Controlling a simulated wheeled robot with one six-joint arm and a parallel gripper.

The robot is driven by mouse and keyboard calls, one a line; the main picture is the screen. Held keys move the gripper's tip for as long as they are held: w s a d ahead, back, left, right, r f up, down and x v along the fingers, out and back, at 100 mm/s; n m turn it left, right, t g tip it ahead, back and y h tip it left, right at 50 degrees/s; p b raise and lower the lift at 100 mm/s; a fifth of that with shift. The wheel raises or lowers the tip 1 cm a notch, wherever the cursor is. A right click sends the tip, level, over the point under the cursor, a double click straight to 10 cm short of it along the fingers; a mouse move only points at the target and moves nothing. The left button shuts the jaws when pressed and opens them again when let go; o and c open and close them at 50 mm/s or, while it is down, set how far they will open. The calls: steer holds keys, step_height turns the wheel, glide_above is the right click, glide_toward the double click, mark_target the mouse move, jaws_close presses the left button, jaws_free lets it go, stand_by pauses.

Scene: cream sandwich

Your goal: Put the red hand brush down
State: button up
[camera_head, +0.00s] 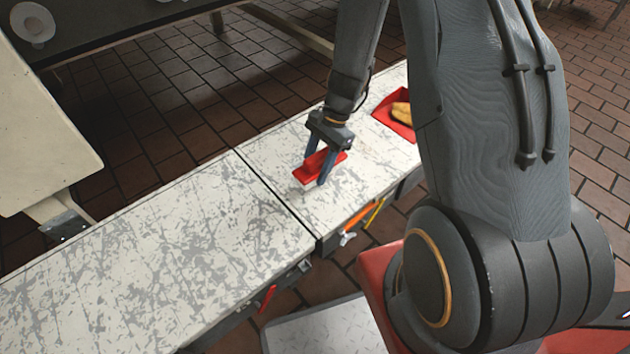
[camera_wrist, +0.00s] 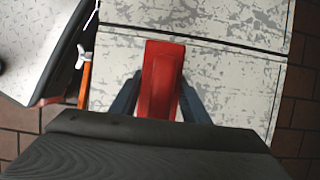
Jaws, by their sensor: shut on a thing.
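The red hand brush (camera_head: 316,167) is held between the fingers of my gripper (camera_head: 323,170), low over the worn white bench top (camera_head: 180,250). In the head view I cannot tell whether the brush touches the surface. In the wrist view the red hand brush (camera_wrist: 161,80) lies lengthwise between the two blue fingers of my gripper (camera_wrist: 157,100), with its near end hidden by my gripper's body. My gripper is shut on it.
A red tray (camera_head: 385,113) with a yellowish item (camera_head: 402,112) sits farther along the bench at the right. A dark seam crosses the bench beside the brush. Orange and yellow handles (camera_head: 360,215) hang at the bench's front edge. The bench left of the seam is clear.

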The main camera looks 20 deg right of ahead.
mark_target(316, 188)
steer(key=shift+f+b, duration=0.65)
steer(key=shift+f, duration=1.6)
steer(key=shift+f, duration=0.25)
steer(key=o, duration=0.9)
steer(key=shift+o, duration=1)
steer(key=shift+s, duration=0.1)
